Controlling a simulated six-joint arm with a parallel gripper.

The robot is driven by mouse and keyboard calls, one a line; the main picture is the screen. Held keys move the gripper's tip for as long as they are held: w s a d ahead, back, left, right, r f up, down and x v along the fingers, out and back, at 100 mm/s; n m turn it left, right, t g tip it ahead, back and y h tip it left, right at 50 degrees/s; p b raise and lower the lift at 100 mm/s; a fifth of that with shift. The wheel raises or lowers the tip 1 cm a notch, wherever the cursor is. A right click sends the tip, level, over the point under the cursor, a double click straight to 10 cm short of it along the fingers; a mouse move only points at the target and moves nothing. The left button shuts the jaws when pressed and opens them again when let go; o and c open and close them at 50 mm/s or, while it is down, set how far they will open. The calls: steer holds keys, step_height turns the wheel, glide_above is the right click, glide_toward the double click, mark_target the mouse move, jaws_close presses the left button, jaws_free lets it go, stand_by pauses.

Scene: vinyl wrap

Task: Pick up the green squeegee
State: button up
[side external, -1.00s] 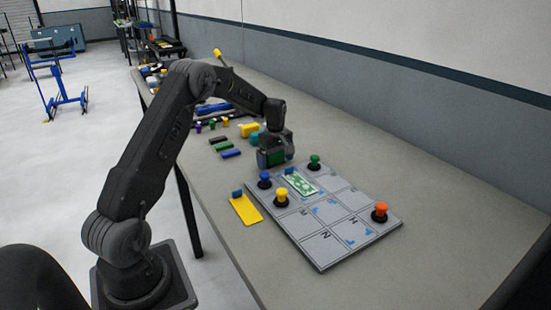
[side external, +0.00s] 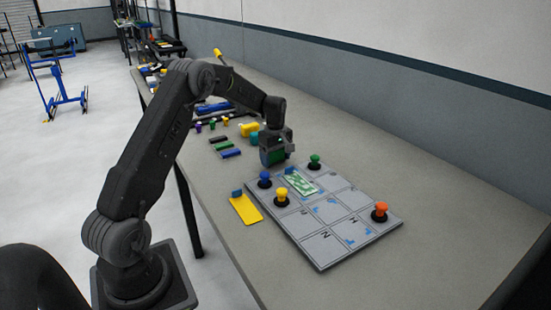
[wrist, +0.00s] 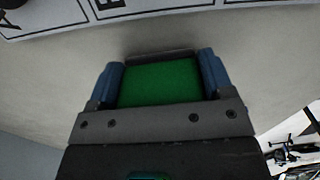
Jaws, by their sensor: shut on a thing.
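The green squeegee (wrist: 158,82) is between the two blue-padded fingers of my gripper (wrist: 161,80) in the wrist view, filling the space between them. In the side view my gripper (side external: 273,157) is shut on the squeegee, whose green face (side external: 272,157) shows low on the gripper. It is beside the far-left edge of the grey board, near its blue and green knobs. I cannot tell from these views how far its lower edge is from the table.
The grey board (side external: 323,247) carries blue (side external: 265,179), yellow (side external: 282,196), green (side external: 315,161) and orange (side external: 380,211) knobs and a green-white card (side external: 300,183). A yellow squeegee (side external: 245,209) lies left of it. Several bars and tools lie behind. The table's right side is clear.

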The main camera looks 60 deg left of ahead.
step_height(320, 180, up, 4)
steer(key=shift+f, duration=0.1)
steer(key=s+a+r, duration=0.6)
steer(key=s, duration=0.4)
steer(key=shift+r, duration=0.4)
